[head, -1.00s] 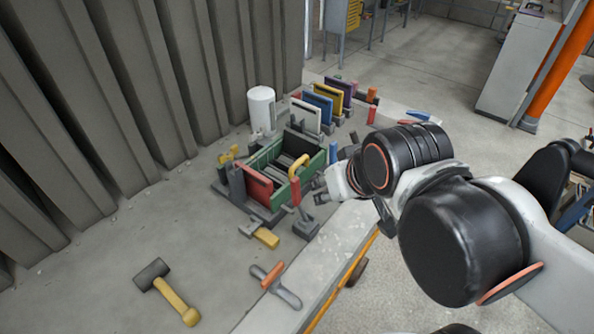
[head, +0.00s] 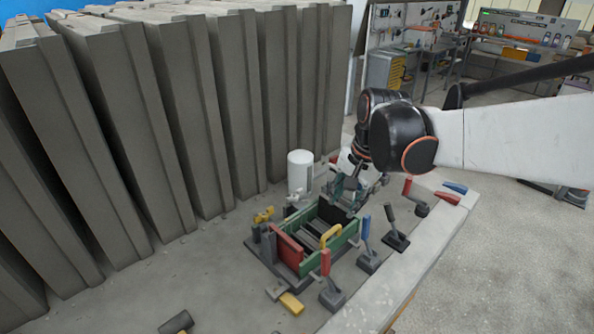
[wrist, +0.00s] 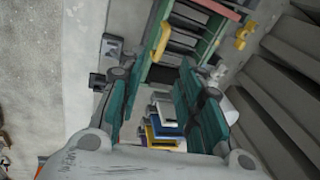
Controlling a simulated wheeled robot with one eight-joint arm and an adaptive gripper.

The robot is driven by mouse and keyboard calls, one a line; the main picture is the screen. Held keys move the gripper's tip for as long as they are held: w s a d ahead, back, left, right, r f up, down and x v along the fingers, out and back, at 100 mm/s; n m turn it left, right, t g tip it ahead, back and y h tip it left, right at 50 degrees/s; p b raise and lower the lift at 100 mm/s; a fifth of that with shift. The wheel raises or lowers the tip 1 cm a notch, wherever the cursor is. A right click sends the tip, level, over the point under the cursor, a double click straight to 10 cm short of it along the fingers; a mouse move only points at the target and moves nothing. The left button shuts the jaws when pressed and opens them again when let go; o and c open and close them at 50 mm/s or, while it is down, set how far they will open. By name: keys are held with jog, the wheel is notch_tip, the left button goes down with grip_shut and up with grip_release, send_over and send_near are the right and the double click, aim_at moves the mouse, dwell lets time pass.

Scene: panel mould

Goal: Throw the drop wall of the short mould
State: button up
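The mould (head: 282,268) is a green-sided box with dark slats inside, a red panel (head: 287,246) at its near left end and a yellow handle (head: 331,236) on its right side. I cannot tell which wall is the drop wall. In the wrist view the slatted mould (wrist: 205,38) lies beyond my fingertips. My gripper (head: 345,192) is over the far end of the mould, pointing down. In the wrist view my gripper (wrist: 160,70) has its two teal fingers well apart, with nothing held between them. Whether a finger touches the mould is unclear.
Levers stand along the right side: red-handled (head: 326,264), blue-handled (head: 366,228) and black-handled (head: 391,215). A white cylinder (head: 300,172) stands behind the mould. Blue and yellow panels (wrist: 158,132) show between my fingers. Grey ribbed slabs (head: 150,120) line the left. Near floor is mostly clear.

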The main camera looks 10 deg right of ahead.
aim_at(331, 231)
jog(key=shift+m+g, duration=0.4)
jog(key=shift+m, duration=0.2)
jog(key=w+f+b, duration=0.1)
jog(key=f, duration=0.3)
jog(key=w+f+b, duration=0.1)
jog(key=w+f, duration=0.1)
jog(key=f, duration=0.3)
jog(key=w+a+f+b, duration=0.1)
jog(key=f+b, duration=0.1)
jog(key=f, duration=0.3)
jog(key=shift+w+f, duration=0.25)
jog(key=shift+w, duration=0.1)
jog(key=shift+c, duration=0.5)
grip_shut()
